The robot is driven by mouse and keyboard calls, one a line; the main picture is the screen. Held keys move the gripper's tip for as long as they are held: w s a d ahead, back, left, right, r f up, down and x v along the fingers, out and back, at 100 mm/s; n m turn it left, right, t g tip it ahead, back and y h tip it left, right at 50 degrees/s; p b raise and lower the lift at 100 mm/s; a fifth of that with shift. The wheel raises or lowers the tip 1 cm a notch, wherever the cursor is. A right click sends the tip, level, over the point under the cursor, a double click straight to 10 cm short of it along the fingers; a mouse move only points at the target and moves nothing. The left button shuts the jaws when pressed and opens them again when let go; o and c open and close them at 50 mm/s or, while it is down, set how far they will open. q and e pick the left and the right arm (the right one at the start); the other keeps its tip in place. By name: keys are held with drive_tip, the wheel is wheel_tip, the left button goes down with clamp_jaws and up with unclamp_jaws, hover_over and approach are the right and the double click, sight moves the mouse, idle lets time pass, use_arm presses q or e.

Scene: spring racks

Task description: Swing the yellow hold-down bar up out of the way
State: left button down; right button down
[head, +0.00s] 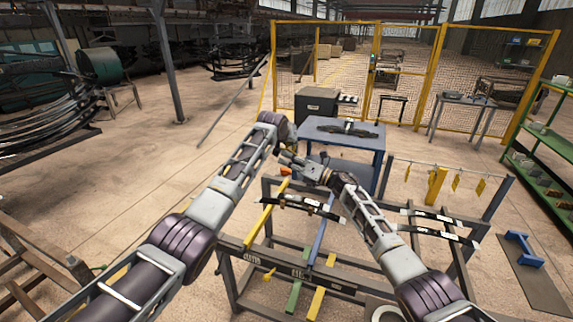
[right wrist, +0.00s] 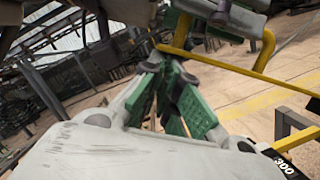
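The yellow hold-down bar (head: 262,222) slants along the left side of the spring rack in the head view, its far end near my right gripper. My right gripper (head: 288,158) is just above and beyond that end, apart from the bar as far as I can see. In the right wrist view, the green-padded fingers (right wrist: 168,72) of my right gripper converge almost to touching at the tips, with nothing clearly held between them. A yellow tube (right wrist: 215,62) passes behind the fingertips there; I cannot tell whether it is the bar or the fence.
The dark rack frame (head: 238,262) carries leaf springs (head: 308,203), a blue bar (head: 318,240) and short yellow and green pieces. A blue table (head: 355,141) stands behind it, before a yellow mesh fence (head: 325,24). Green shelves (head: 545,150) stand at right.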

sight(286, 149)
use_arm(q)
drive_tip(key=shift+s+d+f+g, duration=0.1)
drive_tip(key=shift+s+f+g, duration=0.2)
drive_tip(key=shift+f, duration=0.5)
drive_tip(key=c, duration=1.5)
unclamp_jaws()
drive_tip(key=shift+a, duration=0.25)
drive_tip(key=shift+s+r, duration=0.1)
drive_tip(key=shift+r, duration=0.05)
drive_tip(key=shift+v, duration=1.15)
drive_tip(key=shift+s+d+r, duration=0.15)
drive_tip(key=shift+s+r, duration=0.3)
drive_tip(key=shift+s, duration=0.1)
drive_tip(key=shift+v, duration=4.2)
